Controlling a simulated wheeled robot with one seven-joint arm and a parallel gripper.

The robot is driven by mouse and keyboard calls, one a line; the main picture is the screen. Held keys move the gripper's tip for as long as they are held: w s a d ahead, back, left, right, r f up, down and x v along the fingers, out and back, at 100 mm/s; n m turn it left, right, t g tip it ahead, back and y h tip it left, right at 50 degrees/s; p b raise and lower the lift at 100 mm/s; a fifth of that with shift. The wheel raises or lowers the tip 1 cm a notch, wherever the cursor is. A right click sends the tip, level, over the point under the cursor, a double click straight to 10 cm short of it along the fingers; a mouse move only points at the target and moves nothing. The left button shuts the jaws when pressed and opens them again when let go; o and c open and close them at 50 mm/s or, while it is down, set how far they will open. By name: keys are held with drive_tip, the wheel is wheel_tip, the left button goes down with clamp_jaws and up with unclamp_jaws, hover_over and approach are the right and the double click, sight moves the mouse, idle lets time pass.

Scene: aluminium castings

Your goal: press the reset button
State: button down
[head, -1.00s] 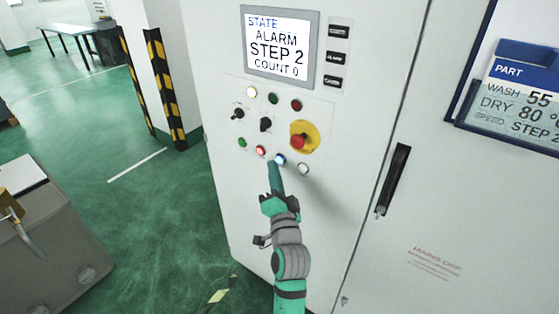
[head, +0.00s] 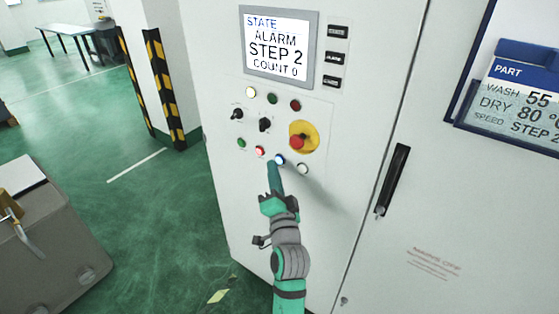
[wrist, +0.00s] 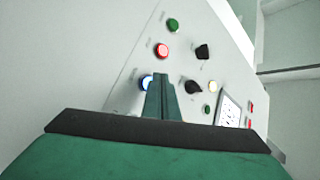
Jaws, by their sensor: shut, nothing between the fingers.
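The control panel on the white cabinet (head: 225,190) has a bottom row of buttons: green (head: 241,143), red (head: 260,151), blue (head: 280,160) and white (head: 303,168). Their small labels are too blurred to read, so I cannot tell by text which is reset. The blue button looks lit, and it also shows in the wrist view (wrist: 146,83). My gripper (head: 273,166) is shut and empty, its fingertips right at the blue button, just left of and below it in the head view. The fingers (wrist: 162,95) partly cover the button in the wrist view; I cannot tell whether they touch it.
A red emergency stop (head: 297,142) on a yellow plate sits above the blue button. Black selector knobs (head: 265,125) are up and left. The screen (head: 278,45) reads ALARM, STEP 2, COUNT 0. A door handle (head: 392,180) stands out at right.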

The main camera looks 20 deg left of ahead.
drive_tip(key=shift+w, duration=0.2)
drive_tip(key=shift+w+d, duration=0.1)
drive_tip(key=shift+w, duration=0.1)
drive_tip(key=shift+d, duration=0.1)
idle(0.4)
drive_tip(key=shift+w+d, duration=0.1)
drive_tip(key=shift+w, duration=0.3)
idle(0.6)
drive_tip(key=shift+s, duration=0.1)
drive_tip(key=shift+s+a, duration=0.25)
drive_tip(key=shift+s, duration=0.4)
